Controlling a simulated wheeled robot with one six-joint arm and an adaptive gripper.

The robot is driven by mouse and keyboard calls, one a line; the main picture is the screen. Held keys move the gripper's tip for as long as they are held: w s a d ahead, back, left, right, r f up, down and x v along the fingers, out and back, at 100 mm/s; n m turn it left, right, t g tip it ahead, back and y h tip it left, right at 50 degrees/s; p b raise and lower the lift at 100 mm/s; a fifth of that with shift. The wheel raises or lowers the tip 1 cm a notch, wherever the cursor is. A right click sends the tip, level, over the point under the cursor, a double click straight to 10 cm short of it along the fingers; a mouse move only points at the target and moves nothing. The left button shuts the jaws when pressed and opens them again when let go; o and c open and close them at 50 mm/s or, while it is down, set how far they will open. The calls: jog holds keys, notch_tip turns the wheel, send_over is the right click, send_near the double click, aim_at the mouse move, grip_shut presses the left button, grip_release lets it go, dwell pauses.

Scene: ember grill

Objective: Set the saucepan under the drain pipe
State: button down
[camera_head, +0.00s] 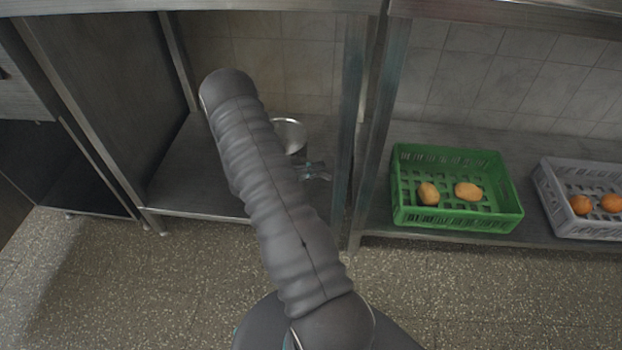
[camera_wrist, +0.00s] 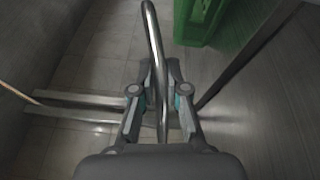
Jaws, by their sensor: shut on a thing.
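The saucepan (camera_head: 290,133) shows as a shiny round metal rim in the left bay of the steel shelving in the head view. My arm hides much of it. My gripper (camera_head: 315,170) is at its near right side, above the lower shelf. In the wrist view my gripper (camera_wrist: 162,103) is shut on a curved shiny metal bar (camera_wrist: 152,35), which seems to be part of the saucepan. I cannot tell from these frames whether the pan rests on the shelf. I cannot make out the drain pipe in either view.
A steel post (camera_head: 352,150) stands just right of my gripper. The lower shelf (camera_head: 185,175) is bare to the left of my arm. A green crate (camera_head: 460,215) with two potatoes and a grey crate (camera_head: 560,215) with orange-brown items stand in the right bay.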

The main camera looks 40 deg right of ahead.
jog(key=shift+f, duration=2.4)
jog(key=shift+f+b, duration=0.15)
jog(key=shift+b, duration=0.2)
jog(key=c, duration=1.2)
grip_release()
